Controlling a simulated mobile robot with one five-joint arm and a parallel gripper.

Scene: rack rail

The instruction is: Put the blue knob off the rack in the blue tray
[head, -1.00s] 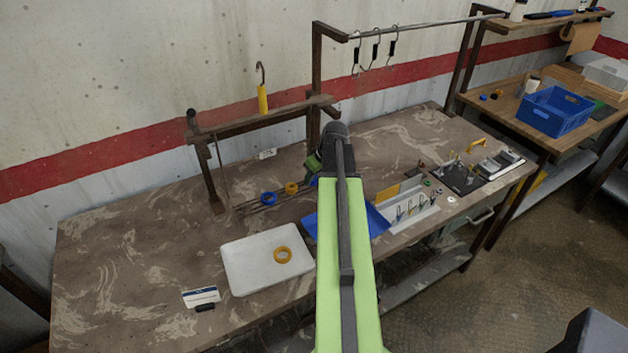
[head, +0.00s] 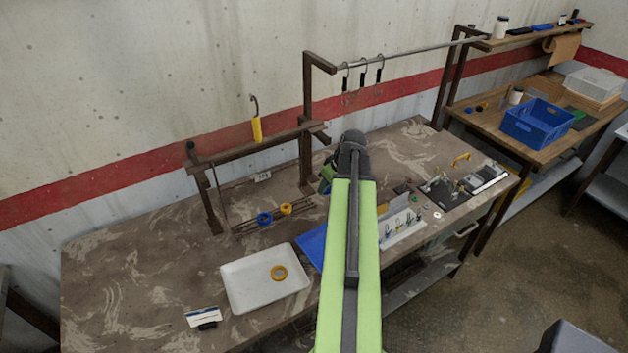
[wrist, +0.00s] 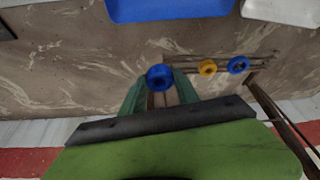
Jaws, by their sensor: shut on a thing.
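In the wrist view, the green fingers of my gripper (wrist: 160,82) are shut on a blue knob (wrist: 159,77), a round ring with a dark centre. It is by the end of the rack's thin rails (wrist: 187,58); I cannot tell whether it is clear of them. A yellow knob (wrist: 207,67) and another blue knob (wrist: 238,64) sit on the rails. The blue tray (wrist: 170,10) lies beyond the knob at the top of this view. In the head view, my arm partly hides my gripper (head: 326,180) and the blue tray (head: 311,245); the held knob is hidden.
A wooden frame (head: 250,142) with a yellow-handled hook (head: 257,128) rises behind the rack. A grey holder (head: 403,229) stands to the right.

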